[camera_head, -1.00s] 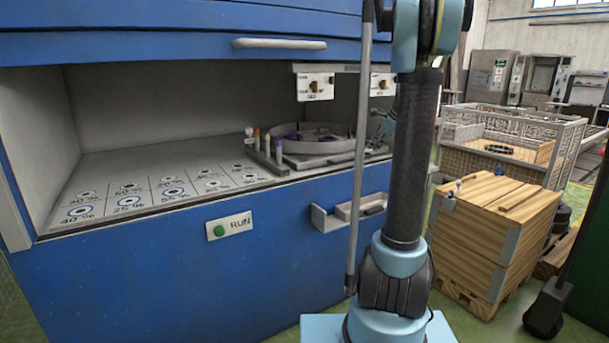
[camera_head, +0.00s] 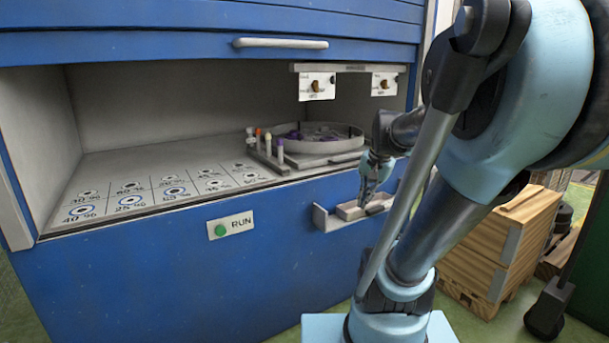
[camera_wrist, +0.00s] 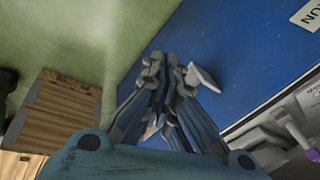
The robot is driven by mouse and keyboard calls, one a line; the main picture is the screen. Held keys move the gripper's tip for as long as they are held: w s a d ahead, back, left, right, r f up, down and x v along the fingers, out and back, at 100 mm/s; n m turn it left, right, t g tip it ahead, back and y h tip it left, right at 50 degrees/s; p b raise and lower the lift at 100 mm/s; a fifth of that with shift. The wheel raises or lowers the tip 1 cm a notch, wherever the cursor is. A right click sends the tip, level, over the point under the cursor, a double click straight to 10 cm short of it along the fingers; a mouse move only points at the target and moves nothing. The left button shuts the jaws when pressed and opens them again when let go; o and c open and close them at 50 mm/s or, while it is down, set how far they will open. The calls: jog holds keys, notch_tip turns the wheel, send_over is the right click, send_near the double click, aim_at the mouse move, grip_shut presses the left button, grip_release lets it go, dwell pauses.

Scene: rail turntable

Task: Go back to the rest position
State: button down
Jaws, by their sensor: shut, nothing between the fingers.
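My gripper (camera_head: 368,192) hangs in front of the blue cabinet (camera_head: 130,270), beside the small grey shelf (camera_head: 330,221) on its front, with its fingers pointing down. The fingers are together with nothing visible between them. In the wrist view my gripper (camera_wrist: 172,65) shows with its fingers closed, pointing toward the cabinet front (camera_wrist: 215,40) and the green floor. A pale block (camera_head: 350,211) lies on the shelf, partly behind the fingers. I cannot tell whether the gripper touches it.
The round turntable (camera_head: 345,139) stands inside the cabinet, with several vials beside it. A green RUN button (camera_head: 220,230) is on the front. Wooden crates (camera_head: 470,268) stand at the right, partly hidden by my arm. The green floor (camera_wrist: 80,30) is open beside the cabinet.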

jog(key=s+f+n+h, duration=0.1)
jog(key=s+f+n, duration=0.6)
jog(key=s+f, duration=0.3)
jog(key=s, duration=0.3)
jog(key=shift+d+g+h, duration=0.25)
jog(key=shift+g+h, duration=0.05)
jog(key=shift+g, duration=0.1)
jog(key=shift+w, duration=0.1)
jog(key=shift+w+f, duration=0.15)
jog(key=shift+w, duration=0.3)
